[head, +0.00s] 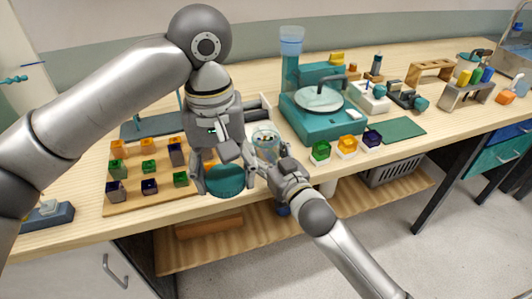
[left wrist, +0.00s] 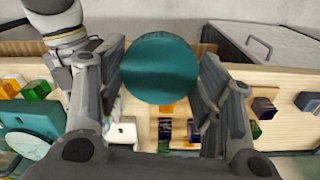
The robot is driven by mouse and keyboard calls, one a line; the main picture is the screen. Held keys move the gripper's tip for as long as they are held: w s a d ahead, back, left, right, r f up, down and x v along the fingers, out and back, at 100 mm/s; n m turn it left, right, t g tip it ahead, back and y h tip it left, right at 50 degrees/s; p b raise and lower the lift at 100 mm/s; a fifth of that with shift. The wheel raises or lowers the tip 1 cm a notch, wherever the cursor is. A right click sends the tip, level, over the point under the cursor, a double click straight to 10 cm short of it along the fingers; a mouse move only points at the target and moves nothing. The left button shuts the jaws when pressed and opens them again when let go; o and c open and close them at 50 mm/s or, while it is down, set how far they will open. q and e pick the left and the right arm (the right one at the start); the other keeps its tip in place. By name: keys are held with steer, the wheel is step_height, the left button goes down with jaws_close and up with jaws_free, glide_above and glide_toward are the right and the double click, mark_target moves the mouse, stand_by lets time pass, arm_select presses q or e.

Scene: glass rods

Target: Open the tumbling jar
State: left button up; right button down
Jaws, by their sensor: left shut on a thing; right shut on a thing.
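The tumbling jar (head: 265,141) is a clear glass vessel near the table's front edge in the head view. My right gripper (head: 265,160) comes from the lower right and is shut on it. My left gripper (head: 225,172) points down just left of the jar, shut on a round teal lid (head: 225,181). The lid appears apart from the jar, beside and in front of it. In the left wrist view the lid (left wrist: 160,68) sits between both fingers of my left gripper (left wrist: 160,85). The jar's contents are too small to make out.
A wooden board (head: 140,201) with several coloured blocks lies left of my grippers. A teal machine (head: 315,120) with a round plate stands behind to the right, several small coloured blocks in front of it. A green mat (head: 403,130) lies further right.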

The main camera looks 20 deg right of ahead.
steer(key=shift+f, duration=0.15)
steer(key=shift+f, duration=0.15)
steer(key=shift+c, duration=2)
jaws_free()
